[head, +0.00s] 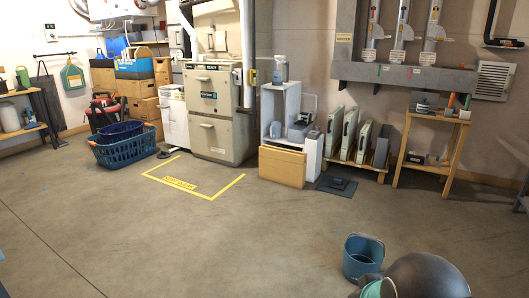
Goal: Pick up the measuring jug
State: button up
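I cannot pick out a measuring jug with certainty in the head view. A blue open container with a raised rim (362,258) stands on the floor at the lower right; it looks more like a bucket. A pale cylindrical vessel (10,118) sits on the bench at the far left, too small to name surely. Small items also stand in the open white cabinet (292,105), their kinds unclear. My gripper's fingers do not show, so its state is hidden.
A dark rounded shape (428,277) with teal and cream parts fills the lower right corner, beside the blue container. Blue baskets (125,150), a beige furnace (212,115), a cardboard box (282,167) and a wooden stand (432,118) line the back. The middle floor is clear.

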aim_at(276, 128)
jog(key=i, duration=2.1)
jog(key=z, duration=0.2)
jog(key=i, duration=3.05)
jog(key=z, duration=0.15)
